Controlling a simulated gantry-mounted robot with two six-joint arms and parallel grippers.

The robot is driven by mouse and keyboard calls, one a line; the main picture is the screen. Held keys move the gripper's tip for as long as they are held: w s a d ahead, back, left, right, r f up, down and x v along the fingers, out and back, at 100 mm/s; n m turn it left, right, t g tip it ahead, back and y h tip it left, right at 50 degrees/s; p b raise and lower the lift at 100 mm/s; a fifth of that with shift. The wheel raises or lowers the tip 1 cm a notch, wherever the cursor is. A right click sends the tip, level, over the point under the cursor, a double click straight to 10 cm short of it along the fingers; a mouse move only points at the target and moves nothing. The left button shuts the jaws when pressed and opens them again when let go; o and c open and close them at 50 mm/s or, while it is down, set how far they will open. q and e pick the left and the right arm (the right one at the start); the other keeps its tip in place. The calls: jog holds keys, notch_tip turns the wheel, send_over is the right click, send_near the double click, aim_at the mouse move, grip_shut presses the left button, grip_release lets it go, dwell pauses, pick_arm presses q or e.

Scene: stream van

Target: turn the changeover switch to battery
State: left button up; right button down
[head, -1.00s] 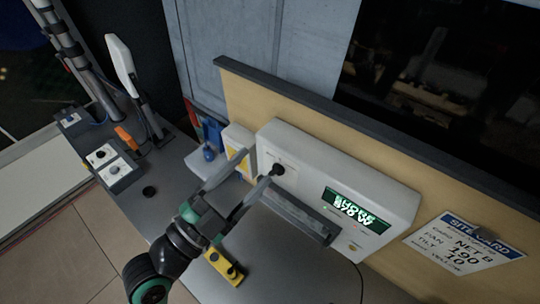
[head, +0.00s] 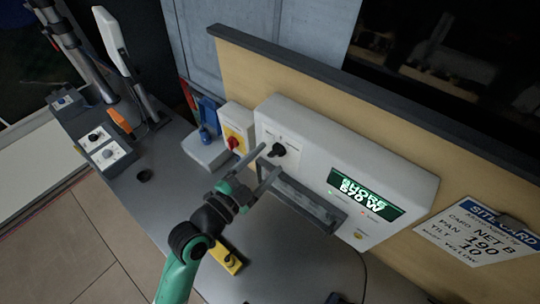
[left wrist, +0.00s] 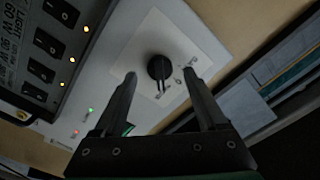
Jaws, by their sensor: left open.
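The changeover switch is a black rotary knob (head: 279,150) on the left end of a white wall box (head: 375,165). The box's green display (head: 365,192) reads SHORE with a wattage under it. My left gripper (head: 267,163) is open, its two fingers pointing at the knob. In the left wrist view the knob (left wrist: 158,68) shows on a white plate, between and beyond the fingertips (left wrist: 160,76). Whether the fingers touch it I cannot tell; nothing is held. My right gripper is not in view.
A red rotary switch (head: 233,141) on a yellow plate is just left of the box. A yellow block (head: 227,258) lies on the grey counter (head: 165,200). A site card (head: 480,232) hangs at the right.

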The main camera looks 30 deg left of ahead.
pick_arm(q)
jog(key=shift+x, duration=0.95)
grip_shut()
